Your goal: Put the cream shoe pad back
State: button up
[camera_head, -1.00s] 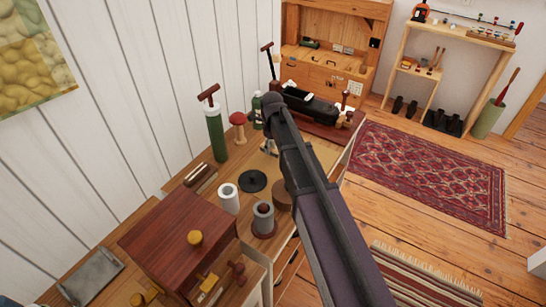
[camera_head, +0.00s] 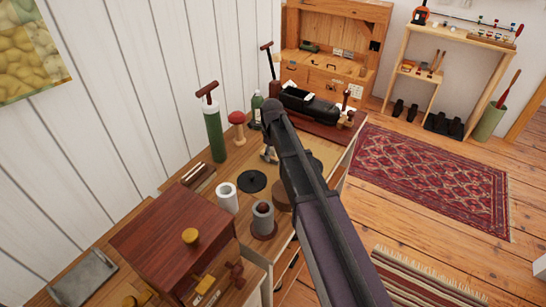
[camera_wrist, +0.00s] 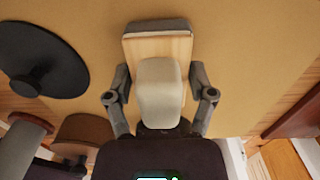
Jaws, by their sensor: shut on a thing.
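A pale cream rounded piece (camera_wrist: 158,92), which looks like the cream shoe pad, shows in the wrist view between the fingers of my gripper (camera_wrist: 159,72). It lies against a light wooden block (camera_wrist: 157,48) with a dark grey far edge. I cannot tell whether they are one piece. The fingertips press close on both sides of the block. In the head view my arm hides most of the gripper and the held thing, over the worktop.
A black disc with a knob (camera_wrist: 42,60) lies left of the gripper, near a brown round thing (camera_wrist: 85,133). A white cylinder (camera_head: 227,198), a grey cylinder on a base (camera_head: 263,220) and a green pump (camera_head: 214,135) stand nearby. A tan mat (camera_wrist: 240,60) lies below the gripper.

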jog(key=shift+f, duration=0.25)
jog(key=o, duration=0.9)
jog(key=shift+o, duration=0.2)
jog(key=shift+r, duration=0.15)
notch_tip(320, 180, up, 12)
jog(key=p, duration=1.2)
dwell(0.4)
